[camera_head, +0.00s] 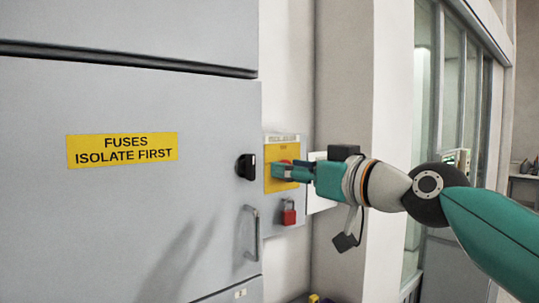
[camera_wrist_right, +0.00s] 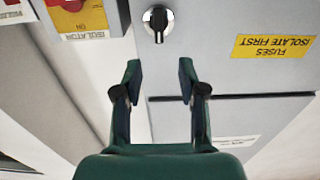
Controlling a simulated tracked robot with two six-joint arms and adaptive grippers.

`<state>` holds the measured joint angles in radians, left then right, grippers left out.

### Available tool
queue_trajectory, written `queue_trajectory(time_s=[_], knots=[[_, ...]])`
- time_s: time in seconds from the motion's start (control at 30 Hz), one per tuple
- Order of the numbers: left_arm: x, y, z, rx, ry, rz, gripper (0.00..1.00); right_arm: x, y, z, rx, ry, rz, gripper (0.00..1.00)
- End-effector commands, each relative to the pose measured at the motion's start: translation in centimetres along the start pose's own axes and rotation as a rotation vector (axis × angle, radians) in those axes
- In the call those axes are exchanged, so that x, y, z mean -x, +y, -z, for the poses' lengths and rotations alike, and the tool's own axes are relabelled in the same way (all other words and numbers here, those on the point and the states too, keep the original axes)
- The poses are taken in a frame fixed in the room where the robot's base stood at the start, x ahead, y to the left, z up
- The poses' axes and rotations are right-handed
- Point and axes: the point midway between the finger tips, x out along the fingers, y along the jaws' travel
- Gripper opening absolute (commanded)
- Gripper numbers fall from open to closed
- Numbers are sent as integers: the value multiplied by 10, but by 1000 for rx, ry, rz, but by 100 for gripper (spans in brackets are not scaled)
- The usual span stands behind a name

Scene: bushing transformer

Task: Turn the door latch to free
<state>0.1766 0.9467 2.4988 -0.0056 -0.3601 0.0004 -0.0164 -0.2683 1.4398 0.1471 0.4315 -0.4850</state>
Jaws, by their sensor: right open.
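The door latch (camera_head: 246,166) is a small black knob at the right edge of the grey cabinet door (camera_head: 150,215). In the right wrist view the latch (camera_wrist_right: 157,20) is a black knob on a round pale base, its grip bar roughly upright in the picture. My right gripper (camera_head: 277,172) is in front of the yellow isolator panel, just right of the latch in the head view. In the wrist view its two fingers (camera_wrist_right: 160,70) are apart with nothing between them, and the latch lies beyond the fingertips, not touched. My left gripper is out of view.
A yellow isolator panel (camera_head: 283,153) with a red part is beside the door, partly hidden by my gripper. A red padlock (camera_head: 288,213) hangs below it. A vertical door handle (camera_head: 252,233) is under the latch. A yellow fuse warning label (camera_head: 122,149) is on the door.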

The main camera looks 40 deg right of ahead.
Motion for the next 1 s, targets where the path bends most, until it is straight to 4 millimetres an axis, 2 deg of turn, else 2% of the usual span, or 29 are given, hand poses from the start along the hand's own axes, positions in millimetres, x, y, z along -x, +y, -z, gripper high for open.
queue_trajectory(time_s=[0.03, 0.3, 0.5, 0.7, 0.97, 1.0], knots=[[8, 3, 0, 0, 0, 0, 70, -13, 0, 3, -1, -6, 0, 41], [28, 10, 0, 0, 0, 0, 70, -70, 3, 2, -2, -5, -5, 41], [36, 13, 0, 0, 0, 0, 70, -98, 4, 1, -2, -3, -6, 41], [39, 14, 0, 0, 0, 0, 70, -109, 4, 0, -1, -1, -7, 41], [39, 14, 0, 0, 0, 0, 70, -109, 4, 0, -1, 0, -7, 41], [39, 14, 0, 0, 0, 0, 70, -109, 4, 0, -1, 0, -7, 36]])
